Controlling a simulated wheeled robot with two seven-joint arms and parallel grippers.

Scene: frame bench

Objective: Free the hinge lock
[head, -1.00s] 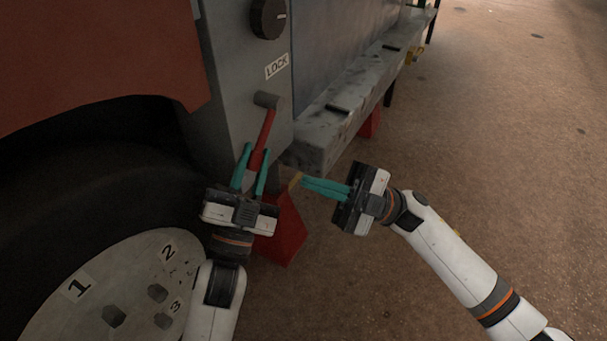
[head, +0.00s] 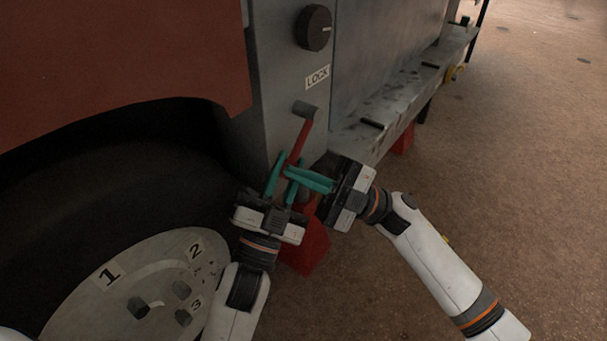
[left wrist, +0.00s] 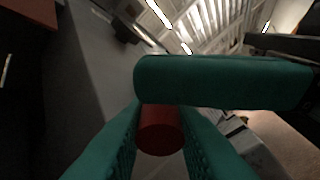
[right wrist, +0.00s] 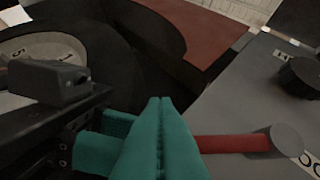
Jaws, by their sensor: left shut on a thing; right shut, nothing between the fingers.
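The hinge lock is a red lever (head: 298,142) on a grey pivot (head: 304,109), below a LOCK label (head: 317,77) on a grey panel. It hangs down, tilted slightly left. My left gripper (head: 281,176) is shut on the lever's lower end; the left wrist view shows the red end (left wrist: 160,132) between its fingers. My right gripper (head: 289,172) is shut and empty, its fingers lying across the lever beside the left fingers. In the right wrist view the lever (right wrist: 235,144) runs right from behind the closed fingers (right wrist: 160,105). Whether they touch it is unclear.
A black knob (head: 314,27) is above the label. A large wheel (head: 120,290) with numbered tags is at left under a red fender (head: 110,50). A grey ledge (head: 400,105) extends back right. A red block (head: 305,248) is below the grippers. Floor at right is open.

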